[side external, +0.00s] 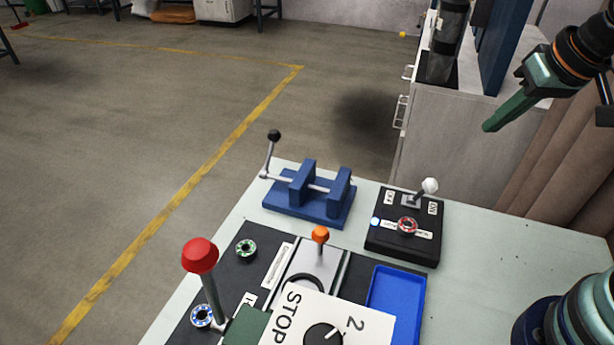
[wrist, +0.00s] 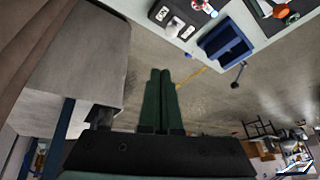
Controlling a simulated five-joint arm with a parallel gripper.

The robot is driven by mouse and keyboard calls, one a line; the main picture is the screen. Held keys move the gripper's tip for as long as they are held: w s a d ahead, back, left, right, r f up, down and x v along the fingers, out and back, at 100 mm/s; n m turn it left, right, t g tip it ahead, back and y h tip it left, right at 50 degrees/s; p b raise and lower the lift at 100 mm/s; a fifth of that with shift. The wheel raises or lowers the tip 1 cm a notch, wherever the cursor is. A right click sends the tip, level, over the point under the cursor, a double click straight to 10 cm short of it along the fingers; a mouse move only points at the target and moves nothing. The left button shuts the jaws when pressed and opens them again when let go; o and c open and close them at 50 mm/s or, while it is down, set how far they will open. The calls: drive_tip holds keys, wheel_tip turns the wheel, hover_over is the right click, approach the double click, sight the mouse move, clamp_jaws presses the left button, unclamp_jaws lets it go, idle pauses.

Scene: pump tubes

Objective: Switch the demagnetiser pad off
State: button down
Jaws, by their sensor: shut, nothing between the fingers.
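The demagnetiser pad (side external: 386,240) is a black box on the light bench, right of the blue vise. Its lever has a white knob (side external: 430,186) and leans to the right, toward the label that seems to read ON; the other label seems to read OFF. A pale blue lamp (side external: 375,221) shows on its left side. A red ring-like part (side external: 408,226) lies on its top. The pad also shows at the top of the wrist view (wrist: 160,14). My gripper (side external: 488,128) is shut and empty, in the air above and right of the pad, apart from it.
The blue vise (side external: 318,205) with a black-knobbed handle stands left of the pad. An orange-knobbed lever (side external: 320,235), a red-knobbed lever (side external: 200,255), a STOP card (side external: 320,318) and a blue tray (side external: 396,300) are nearer. A cabinet (side external: 450,150) stands behind; bench right of the pad is clear.

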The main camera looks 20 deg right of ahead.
sight(421, 192)
wheel_tip(421, 192, down, 9)
drive_tip(key=d+m+g, duration=0.3)
drive_tip(key=m, duration=1.9)
drive_tip(key=shift+w+m+g, duration=0.3)
drive_tip(key=shift+w+g, duration=0.1)
drive_tip(key=shift+a, duration=0.1)
drive_tip(key=f, duration=0.6)
drive_tip(key=w+f, duration=0.1)
drive_tip(key=f, duration=0.2)
drive_tip(key=shift+a+f, duration=0.2)
drive_tip(key=shift+a, duration=0.05)
drive_tip(key=shift+w+a+f, duration=0.2)
drive_tip(key=shift+w, duration=0.05)
drive_tip(key=shift+w+a+r, duration=0.45)
drive_tip(key=shift+w+a, duration=0.05)
drive_tip(key=shift+a, duration=0.15)
drive_tip(key=shift+w+a+r, duration=0.45)
drive_tip(key=shift+a, duration=0.2)
